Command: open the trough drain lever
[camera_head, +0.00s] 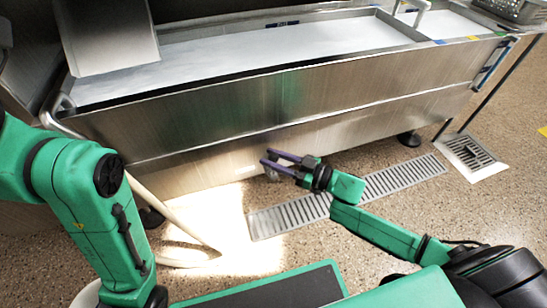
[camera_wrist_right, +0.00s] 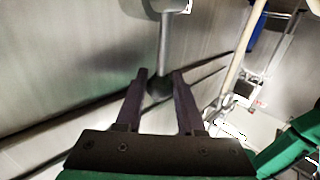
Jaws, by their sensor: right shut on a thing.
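The long stainless steel trough (camera_head: 300,103) stretches across the upper part of the head view. My right gripper (camera_head: 267,156) is low against its front. In the right wrist view, a grey drain lever (camera_wrist_right: 164,45) hangs down with a dark round knob (camera_wrist_right: 158,88) at its end. The knob sits between the fingertips of my right gripper (camera_wrist_right: 160,78), which is shut on it. In the head view the lever is small and mostly hidden by the fingers. My left arm enters at the left; its gripper is out of view.
A slotted floor drain (camera_head: 405,179) runs under my right forearm, and a square grate (camera_head: 470,156) lies farther right. A pale hose (camera_head: 170,215) lies on the floor at the left. A perforated basket (camera_head: 515,10) stands at the top right.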

